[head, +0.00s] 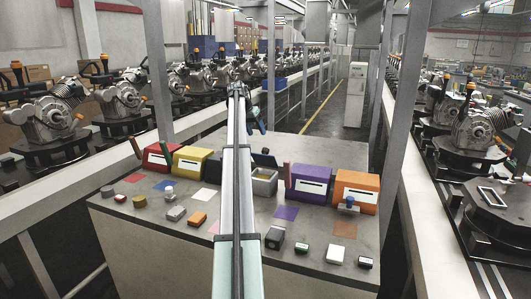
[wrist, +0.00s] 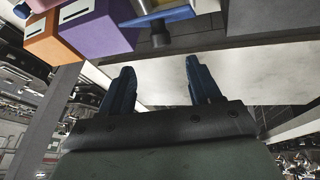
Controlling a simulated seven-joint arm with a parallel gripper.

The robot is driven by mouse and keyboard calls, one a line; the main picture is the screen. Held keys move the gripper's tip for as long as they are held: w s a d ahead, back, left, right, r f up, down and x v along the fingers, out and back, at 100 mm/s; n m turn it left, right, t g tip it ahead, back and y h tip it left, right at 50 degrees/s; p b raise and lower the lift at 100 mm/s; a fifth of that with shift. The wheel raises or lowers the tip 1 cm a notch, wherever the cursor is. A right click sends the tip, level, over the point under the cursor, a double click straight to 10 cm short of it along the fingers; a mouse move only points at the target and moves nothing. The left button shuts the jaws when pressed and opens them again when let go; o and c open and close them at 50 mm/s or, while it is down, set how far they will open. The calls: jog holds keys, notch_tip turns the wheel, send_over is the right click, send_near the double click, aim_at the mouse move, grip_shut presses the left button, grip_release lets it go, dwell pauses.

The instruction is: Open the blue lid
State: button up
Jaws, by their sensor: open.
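A dark blue panel (head: 263,158), which looks like the blue lid, stands tilted up behind a small grey box (head: 265,181) in the row of boxes. In the wrist view a blue edge (wrist: 168,17) shows at the top beside a grey bar; I cannot tell how it is joined to the box. My gripper (head: 256,119) is above and beyond the row of boxes, partly behind my arm.
Purple (head: 310,200) and orange (head: 362,180) boxes stand right of the grey box; yellow (head: 187,160) and red (head: 153,155) boxes stand left. Several small blocks and coloured patches lie on the grey table (head: 130,220) in front. Conveyors with engines flank both sides.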

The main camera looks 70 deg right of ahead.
aim_at(264, 148)
jog(key=x, duration=1.3)
grip_shut()
dwell(0.4)
